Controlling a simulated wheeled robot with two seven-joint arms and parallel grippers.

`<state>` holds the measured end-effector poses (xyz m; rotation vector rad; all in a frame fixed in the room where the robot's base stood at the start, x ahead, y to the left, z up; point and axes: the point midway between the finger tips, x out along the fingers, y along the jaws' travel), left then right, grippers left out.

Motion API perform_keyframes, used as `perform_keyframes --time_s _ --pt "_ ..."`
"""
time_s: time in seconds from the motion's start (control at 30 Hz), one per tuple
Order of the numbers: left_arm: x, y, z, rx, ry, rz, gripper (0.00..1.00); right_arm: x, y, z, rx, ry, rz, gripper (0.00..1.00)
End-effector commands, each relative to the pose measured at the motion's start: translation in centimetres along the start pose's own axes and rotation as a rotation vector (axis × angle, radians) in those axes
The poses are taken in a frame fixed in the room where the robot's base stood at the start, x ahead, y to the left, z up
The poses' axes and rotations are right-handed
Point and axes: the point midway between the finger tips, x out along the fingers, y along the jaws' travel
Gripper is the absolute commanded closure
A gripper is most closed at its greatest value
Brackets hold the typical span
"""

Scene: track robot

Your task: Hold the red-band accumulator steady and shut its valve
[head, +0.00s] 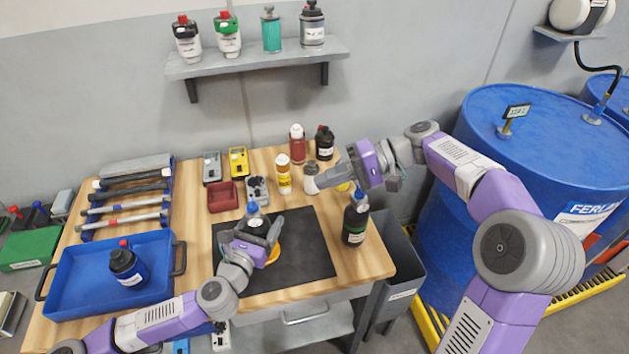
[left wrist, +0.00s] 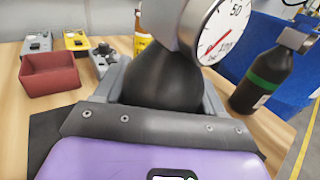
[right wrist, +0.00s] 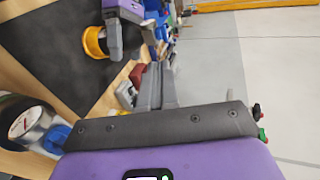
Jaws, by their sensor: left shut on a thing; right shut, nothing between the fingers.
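My left gripper (head: 262,238) is shut on a black accumulator (left wrist: 165,75) above the dark mat (head: 310,262). Its round gauge (left wrist: 217,30) shows in the left wrist view, and its band is hidden there. A yellow-orange ring (right wrist: 95,42) shows around its lower end in the right wrist view. The top (head: 256,215) shows in the head view, too small to tell the valve's state. My right gripper (head: 318,180) is shut and empty over the back right of the bench, apart from the accumulator. A green-banded black accumulator (head: 355,222) stands upright at the mat's right.
A blue tray (head: 75,292) at the left holds a dark bottle (head: 127,265). A red bin (head: 222,196), small devices and several bottles stand along the back. A shelf (head: 260,58) hangs above. A blue drum (head: 530,130) stands right of the bench. The mat's front is clear.

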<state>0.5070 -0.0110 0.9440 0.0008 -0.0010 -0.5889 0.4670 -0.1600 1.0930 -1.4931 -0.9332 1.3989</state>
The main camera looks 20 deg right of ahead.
Motion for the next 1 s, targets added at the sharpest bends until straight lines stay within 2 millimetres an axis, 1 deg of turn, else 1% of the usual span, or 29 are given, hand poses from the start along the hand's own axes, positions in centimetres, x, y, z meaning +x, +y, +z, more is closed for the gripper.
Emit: perform_keyframes --time_s 0.1,0.2,0.37,0.47,0.8,0.87,1.0 --pt "0.0 -0.1 -0.2 -0.004 0.005 -0.003 0.79 0.0 -1.0 -0.6 -0.013 -0.012 0.081 1.0" --pt "0.0 -0.1 -0.2 -0.004 0.005 -0.003 0.79 -0.1 -1.6 -1.1 -0.012 -0.012 0.144 1.0" --pt "0.0 -0.1 -0.2 -0.004 0.005 -0.003 0.79 0.5 -1.8 -1.3 -0.008 -0.011 0.189 1.0" --pt "0.0 -0.1 -0.2 -0.004 0.005 -0.003 0.79 1.8 -1.5 -1.3 -0.006 -0.012 0.19 1.0" --pt "0.0 -0.1 -0.2 -0.004 0.005 -0.002 0.79 8.9 -0.2 -1.2 -0.007 -0.014 0.189 1.0" --pt "0.0 -0.1 -0.2 -0.003 0.005 -0.002 0.79 10.0 0.0 -1.1 -0.006 -0.014 0.189 1.0" --pt "0.0 -0.1 -0.2 -0.003 0.005 -0.002 0.79 12.0 -0.9 -1.2 -0.009 -0.011 0.188 1.0"
